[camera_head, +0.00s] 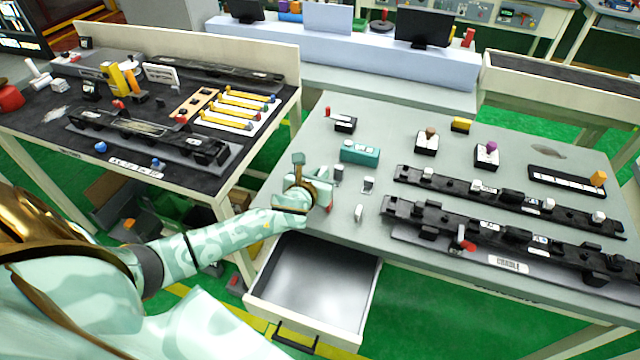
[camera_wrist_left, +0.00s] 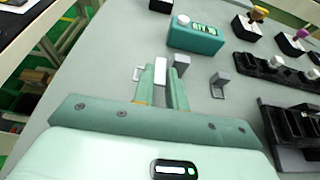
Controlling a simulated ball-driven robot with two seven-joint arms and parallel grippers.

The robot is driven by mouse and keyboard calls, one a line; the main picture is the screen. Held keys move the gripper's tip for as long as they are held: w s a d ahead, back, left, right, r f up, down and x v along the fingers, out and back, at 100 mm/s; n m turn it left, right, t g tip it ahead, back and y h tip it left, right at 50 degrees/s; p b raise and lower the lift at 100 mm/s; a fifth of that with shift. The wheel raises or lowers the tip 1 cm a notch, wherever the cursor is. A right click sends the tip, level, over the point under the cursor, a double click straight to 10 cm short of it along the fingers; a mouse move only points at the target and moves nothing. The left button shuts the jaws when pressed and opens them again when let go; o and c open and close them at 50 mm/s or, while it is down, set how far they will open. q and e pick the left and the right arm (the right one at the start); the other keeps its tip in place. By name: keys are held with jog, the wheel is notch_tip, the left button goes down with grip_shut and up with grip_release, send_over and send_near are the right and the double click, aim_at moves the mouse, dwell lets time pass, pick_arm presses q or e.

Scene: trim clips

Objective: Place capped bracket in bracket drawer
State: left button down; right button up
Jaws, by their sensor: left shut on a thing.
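My left gripper (camera_head: 326,203) is over the left front part of the grey table, just behind the open drawer. In the left wrist view its two fingers (camera_wrist_left: 164,95) are shut on a small white piece (camera_wrist_left: 160,70). This seems to be the capped bracket; the fingers hide most of it, and I cannot tell if it touches the table. The bracket drawer (camera_head: 318,283) is pulled out below the table's front edge, and its visible inside is empty. My right gripper is not in view.
Long black trim rails (camera_head: 500,235) fill the table's right side. A dark workbench (camera_head: 60,140) stands at left.

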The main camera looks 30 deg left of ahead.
pick_arm(q)
notch_tip(320, 180, down, 2)
jog(key=shift+f, duration=0.1)
jog(key=c, duration=1.4)
grip_release()
jog(key=shift+c, duration=0.2)
